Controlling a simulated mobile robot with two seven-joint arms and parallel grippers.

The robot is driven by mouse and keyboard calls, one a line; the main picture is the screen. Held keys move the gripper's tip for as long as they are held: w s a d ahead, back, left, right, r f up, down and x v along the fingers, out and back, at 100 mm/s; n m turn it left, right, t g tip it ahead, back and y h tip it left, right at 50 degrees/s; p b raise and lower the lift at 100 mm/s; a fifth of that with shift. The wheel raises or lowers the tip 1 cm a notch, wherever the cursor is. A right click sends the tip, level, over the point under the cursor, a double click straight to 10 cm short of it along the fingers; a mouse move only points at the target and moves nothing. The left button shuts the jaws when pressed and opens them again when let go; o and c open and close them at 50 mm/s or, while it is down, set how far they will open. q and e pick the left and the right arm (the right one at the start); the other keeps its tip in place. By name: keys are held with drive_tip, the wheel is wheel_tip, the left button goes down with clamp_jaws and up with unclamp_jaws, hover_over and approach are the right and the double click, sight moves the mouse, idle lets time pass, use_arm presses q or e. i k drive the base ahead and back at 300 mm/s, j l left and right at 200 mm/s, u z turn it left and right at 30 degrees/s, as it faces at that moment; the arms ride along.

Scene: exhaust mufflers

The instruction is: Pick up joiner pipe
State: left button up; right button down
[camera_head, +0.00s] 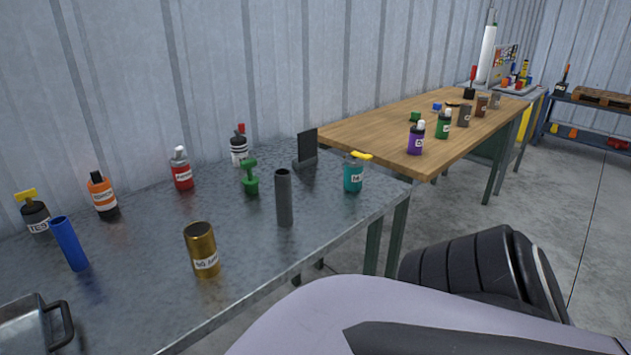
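Two upright pipes stand on the near metal table: a blue pipe (68,244), slightly tilted in the picture, at the left, and a dark grey pipe (284,198) near the front edge at the middle. I cannot tell from the picture which one is the joiner pipe. Both stand free, with nothing gripping them. Neither of my grippers is in view.
The metal table (140,265) also holds a gold can (201,249), a teal can (353,174), a green part (250,177), a black stand (305,150), several bottles along the back and a metal tray (27,318). A wooden table (385,125) with several cans stands beyond.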

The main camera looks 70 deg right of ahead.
sight(283, 187)
drive_tip(key=z, duration=1.85)
